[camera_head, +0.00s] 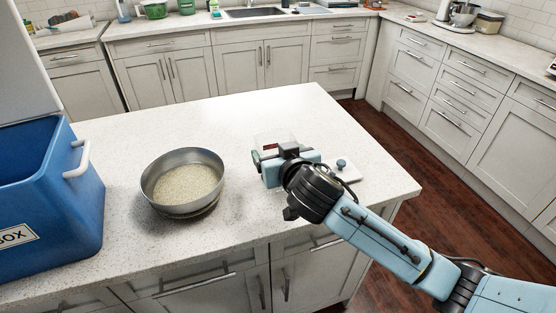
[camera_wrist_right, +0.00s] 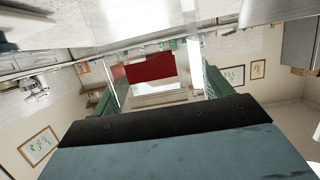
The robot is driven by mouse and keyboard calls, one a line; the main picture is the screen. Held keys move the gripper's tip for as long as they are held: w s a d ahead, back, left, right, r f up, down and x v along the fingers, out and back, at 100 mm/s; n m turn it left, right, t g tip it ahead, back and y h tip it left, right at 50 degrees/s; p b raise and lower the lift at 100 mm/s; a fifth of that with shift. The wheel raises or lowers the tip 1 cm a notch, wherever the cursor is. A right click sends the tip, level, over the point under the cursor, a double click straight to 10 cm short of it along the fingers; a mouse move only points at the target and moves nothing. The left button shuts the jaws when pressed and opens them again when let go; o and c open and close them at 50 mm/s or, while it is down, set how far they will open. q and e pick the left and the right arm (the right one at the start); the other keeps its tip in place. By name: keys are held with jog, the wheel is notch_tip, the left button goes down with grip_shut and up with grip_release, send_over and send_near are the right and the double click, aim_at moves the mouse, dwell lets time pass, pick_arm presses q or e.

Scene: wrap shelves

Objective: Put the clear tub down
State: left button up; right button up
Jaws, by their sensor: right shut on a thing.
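The clear tub (camera_head: 277,137) shows as a faint see-through shape at my right gripper, over the right part of the island counter. My right gripper (camera_head: 262,158) is shut on it. In the right wrist view, the tub's clear walls (camera_wrist_right: 196,68) stand between the green-padded fingers (camera_wrist_right: 160,95). Its lower part is hard to make out, and I cannot tell whether it touches the counter. My left gripper is not in view.
On the island counter (camera_head: 300,110), a metal bowl of grainy contents (camera_head: 184,180) stands left of my gripper. A blue box (camera_head: 50,190) is at far left. A white flat piece with a blue knob (camera_head: 342,165) lies partly behind my arm. The counter's back is clear.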

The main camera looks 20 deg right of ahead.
jog(key=shift+f, duration=0.6)
jog(key=shift+f, duration=0.2)
jog(key=o, duration=1.5)
jog(key=shift+r, duration=0.25)
jog(key=p+v, duration=0.1)
jog(key=v, duration=1.1)
jog(key=shift+f, duration=0.1)
